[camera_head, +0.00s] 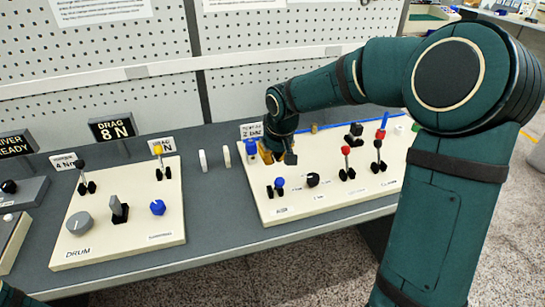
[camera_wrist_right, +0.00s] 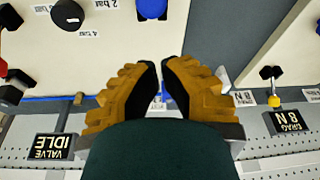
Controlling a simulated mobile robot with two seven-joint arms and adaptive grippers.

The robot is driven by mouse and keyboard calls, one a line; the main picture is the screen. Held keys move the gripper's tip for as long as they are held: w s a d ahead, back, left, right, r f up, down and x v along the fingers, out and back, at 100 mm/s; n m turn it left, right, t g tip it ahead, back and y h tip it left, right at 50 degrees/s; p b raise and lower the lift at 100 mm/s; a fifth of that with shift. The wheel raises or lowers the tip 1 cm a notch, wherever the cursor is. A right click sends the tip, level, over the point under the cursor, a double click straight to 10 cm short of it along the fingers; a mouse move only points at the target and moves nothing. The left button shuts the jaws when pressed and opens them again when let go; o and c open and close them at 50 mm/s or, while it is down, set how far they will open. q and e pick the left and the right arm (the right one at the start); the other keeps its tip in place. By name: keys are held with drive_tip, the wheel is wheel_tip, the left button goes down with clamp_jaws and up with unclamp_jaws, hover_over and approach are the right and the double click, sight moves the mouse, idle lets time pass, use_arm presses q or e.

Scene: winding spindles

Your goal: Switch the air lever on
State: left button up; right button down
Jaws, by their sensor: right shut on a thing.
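My right gripper (camera_head: 277,152) reaches down at the back left corner of the cream right-hand panel (camera_head: 330,202). It also shows in the right wrist view (camera_wrist_right: 161,75), its ochre fingers close together. A blue-topped part (camera_head: 251,146) stands at the gripper's left side, and a bit of blue shows between the fingers in the wrist view. The fingers hide most of what they hold; I cannot read which part is the air lever. A blue-knobbed lever (camera_head: 279,183) stands in front of the gripper, beside a black knob (camera_head: 312,179). My left gripper is out of view.
Red-knobbed levers (camera_head: 346,151) and a blue-handled one (camera_head: 385,120) stand farther right on the panel. The drum panel (camera_head: 120,240) with knobs is at left. Two white posts (camera_head: 203,160) stand between the panels. A VALVE IDLE sign (camera_wrist_right: 50,147) shows in the wrist view.

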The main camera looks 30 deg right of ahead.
drive_tip(key=s+a+r, duration=0.1)
drive_tip(key=s+r, duration=0.3)
drive_tip(key=s, duration=0.2)
drive_tip(key=shift+s+r+p, duration=0.35)
drive_tip(key=shift+r, duration=0.05)
